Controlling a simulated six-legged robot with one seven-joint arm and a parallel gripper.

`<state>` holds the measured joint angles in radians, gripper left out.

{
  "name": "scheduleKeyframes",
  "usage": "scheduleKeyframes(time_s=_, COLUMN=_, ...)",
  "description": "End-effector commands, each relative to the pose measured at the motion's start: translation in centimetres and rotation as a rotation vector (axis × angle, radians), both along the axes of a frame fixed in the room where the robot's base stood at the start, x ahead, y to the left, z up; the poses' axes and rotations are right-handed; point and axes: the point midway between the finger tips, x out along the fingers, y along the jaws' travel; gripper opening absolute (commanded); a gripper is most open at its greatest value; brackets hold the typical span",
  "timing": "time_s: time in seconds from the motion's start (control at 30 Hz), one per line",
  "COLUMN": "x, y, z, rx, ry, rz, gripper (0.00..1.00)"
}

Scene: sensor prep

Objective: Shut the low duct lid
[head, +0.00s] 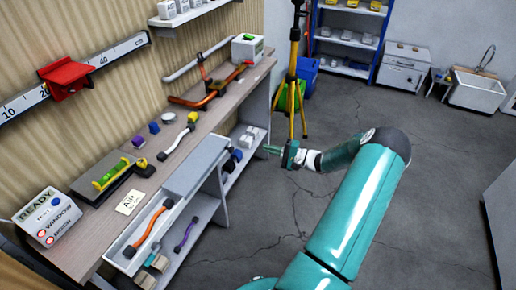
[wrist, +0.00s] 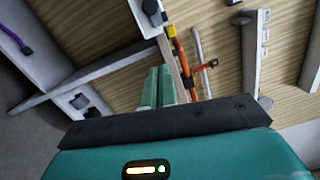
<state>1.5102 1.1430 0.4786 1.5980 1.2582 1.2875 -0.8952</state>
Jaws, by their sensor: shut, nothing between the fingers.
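A pale duct (head: 118,246) runs low along the front edge of the workbench. Its near part is uncovered, with an orange cable (head: 152,226) lying inside. A grey lid-like panel (head: 196,164) is at its far part; I cannot tell its hinge side or exact tilt. My gripper (head: 271,150) is in front of the bench, to the right of the panel and apart from it in the picture. In the wrist view its two green fingers (wrist: 157,88) are together and empty. I cannot identify the lid in the wrist view.
A purple cable (head: 186,234) lies on the shelf below. A yellow-legged tripod (head: 293,90) stands behind my gripper. The floor (head: 430,150) to the right is clear.

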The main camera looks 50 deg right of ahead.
Motion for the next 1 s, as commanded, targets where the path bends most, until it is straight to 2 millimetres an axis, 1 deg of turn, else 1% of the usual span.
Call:
scheduleKeyframes(time_s=0.43, x=8.0, y=3.6, z=0.3, rx=0.001, ry=0.000, rz=0.005, gripper=0.00)
scheduleKeyframes(time_s=0.47, x=8.2, y=3.9, z=0.4, rx=0.002, ry=0.000, rz=0.004, gripper=0.00)
scheduleKeyframes(time_s=0.5, x=7.8, y=4.7, z=0.5, rx=0.002, ry=0.002, rz=0.004, gripper=0.00)
scheduleKeyframes(time_s=0.6, x=7.5, y=6.0, z=0.8, rx=0.002, ry=0.002, rz=0.004, gripper=0.00)
scheduleKeyframes(time_s=0.7, x=7.4, y=6.9, z=0.9, rx=0.002, ry=0.001, rz=0.004, gripper=0.00)
scheduleKeyframes(time_s=0.83, x=7.3, y=7.3, z=0.9, rx=0.001, ry=0.002, rz=0.004, gripper=0.00)
scheduleKeyframes(time_s=1.0, x=7.3, y=7.3, z=1.0, rx=0.000, ry=0.002, rz=0.004, gripper=0.00)
